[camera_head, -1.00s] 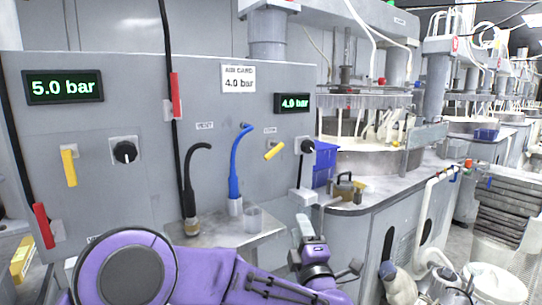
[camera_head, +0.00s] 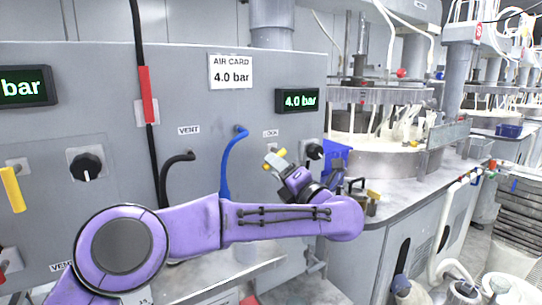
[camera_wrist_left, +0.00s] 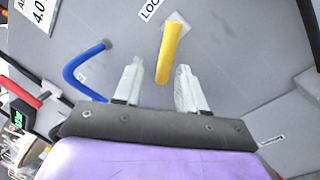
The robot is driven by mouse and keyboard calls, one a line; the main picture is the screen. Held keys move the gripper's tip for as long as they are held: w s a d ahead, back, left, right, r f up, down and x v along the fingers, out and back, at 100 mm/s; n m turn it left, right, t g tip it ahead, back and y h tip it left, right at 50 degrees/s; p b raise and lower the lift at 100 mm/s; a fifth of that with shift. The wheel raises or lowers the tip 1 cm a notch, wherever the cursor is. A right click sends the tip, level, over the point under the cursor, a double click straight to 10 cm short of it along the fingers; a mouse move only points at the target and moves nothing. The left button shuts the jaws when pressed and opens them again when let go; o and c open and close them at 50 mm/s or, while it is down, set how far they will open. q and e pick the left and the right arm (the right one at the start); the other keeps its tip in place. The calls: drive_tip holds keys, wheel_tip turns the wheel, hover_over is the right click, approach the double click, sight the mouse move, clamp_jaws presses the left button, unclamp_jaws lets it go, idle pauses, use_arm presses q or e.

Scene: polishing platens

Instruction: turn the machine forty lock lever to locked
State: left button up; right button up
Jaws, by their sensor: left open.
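The yellow lock lever (camera_head: 275,161) is on the grey panel under the LOCK label (camera_head: 270,133), partly hidden by my gripper in the head view. In the left wrist view the lever (camera_wrist_left: 169,50) stands nearly upright, tilted a little, on a pale plate. My left gripper (camera_head: 280,167) is at the lever. In the wrist view its two fingers (camera_wrist_left: 159,68) are open, with the lever's lower end between them in the picture and gaps on both sides. I cannot tell the exact depth between fingers and lever. My right gripper is not in view.
A black knob (camera_head: 314,150) sits just right of the lever, below a 4.0 bar display (camera_head: 297,101). A blue hose (camera_head: 226,165) and a black hose (camera_head: 168,175) are to the left. Another yellow lever (camera_head: 12,189) is at the far left. A blue bin (camera_head: 337,158) stands to the right.

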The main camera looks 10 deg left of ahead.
use_arm(q)
drive_tip(key=x, duration=0.3)
drive_tip(key=shift+w+f+p, duration=0.2)
drive_tip(key=shift+w+p, duration=0.2)
drive_tip(key=shift+w, duration=0.05)
drive_tip(key=shift+s+r, duration=0.1)
drive_tip(key=shift+s, duration=0.05)
drive_tip(key=shift+a, duration=0.1)
clamp_jaws()
